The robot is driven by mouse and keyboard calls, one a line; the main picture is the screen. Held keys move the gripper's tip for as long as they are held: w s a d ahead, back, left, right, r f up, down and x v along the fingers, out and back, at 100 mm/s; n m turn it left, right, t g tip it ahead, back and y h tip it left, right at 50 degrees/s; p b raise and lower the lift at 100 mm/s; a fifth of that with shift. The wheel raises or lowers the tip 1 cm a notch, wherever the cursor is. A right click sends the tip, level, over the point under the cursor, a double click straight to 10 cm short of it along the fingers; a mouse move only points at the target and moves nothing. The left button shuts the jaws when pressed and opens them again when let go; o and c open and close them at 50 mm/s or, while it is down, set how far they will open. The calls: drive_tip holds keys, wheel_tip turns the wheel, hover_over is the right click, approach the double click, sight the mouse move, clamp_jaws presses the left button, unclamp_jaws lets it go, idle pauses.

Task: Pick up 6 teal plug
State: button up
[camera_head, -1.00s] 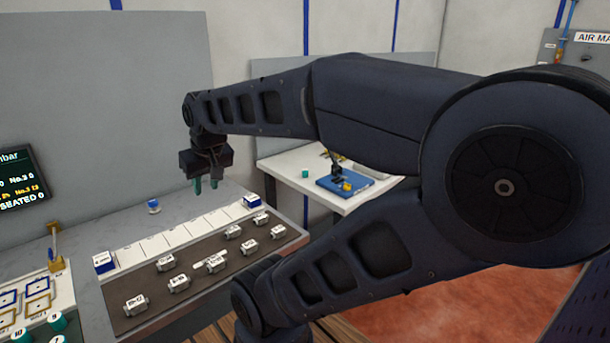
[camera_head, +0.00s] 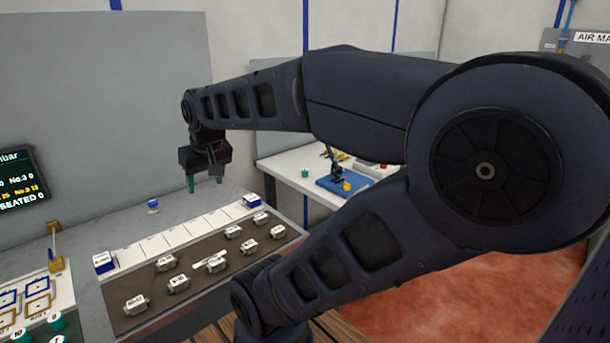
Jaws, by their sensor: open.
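Several teal plugs stand in the bottom left corner, cut off by the picture's edge. One teal plug (camera_head: 56,321) has an unclear label. Another teal plug (camera_head: 19,335) reads 10. I cannot make out a 6 on any of them. A small teal piece (camera_head: 305,173) sits on the white table at the back; no number shows on it. My gripper (camera_head: 205,181) points down above the back of the grey bench, well to the right of the plugs and higher. Its two teal-tipped fingers are apart, with nothing between them.
A dark mat (camera_head: 205,262) with several labelled grey fittings lies on the bench before a white slotted strip (camera_head: 172,240). A blue-capped item (camera_head: 153,205) stands behind. A white table (camera_head: 285,162) holds a blue fixture (camera_head: 335,184).

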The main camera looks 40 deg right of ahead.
drive_tip(key=w+d+r+m+h, duration=0.1)
drive_tip(key=w+d+m, duration=0.1)
drive_tip(key=w+d, duration=0.75)
drive_tip(key=w+d+r+m, duration=0.1)
drive_tip(key=w+d+m, duration=0.1)
drive_tip(key=w+d, duration=0.8)
drive_tip(key=m+g+h, duration=0.2)
drive_tip(key=m, duration=0.4)
hover_over(305, 170)
drive_tip(key=s+a, duration=0.2)
drive_tip(key=a, duration=0.1)
wheel_tip(305, 170, down, 24)
drive_tip(key=x, duration=0.4)
drive_tip(key=shift+w+d+f, duration=0.15)
drive_tip(key=shift+w+d, duration=0.05)
drive_tip(key=shift+d, duration=0.1)
drive_tip(key=shift+s+x, duration=0.2)
drive_tip(key=shift+x, duration=2.4)
drive_tip(key=shift+a, duration=0.1)
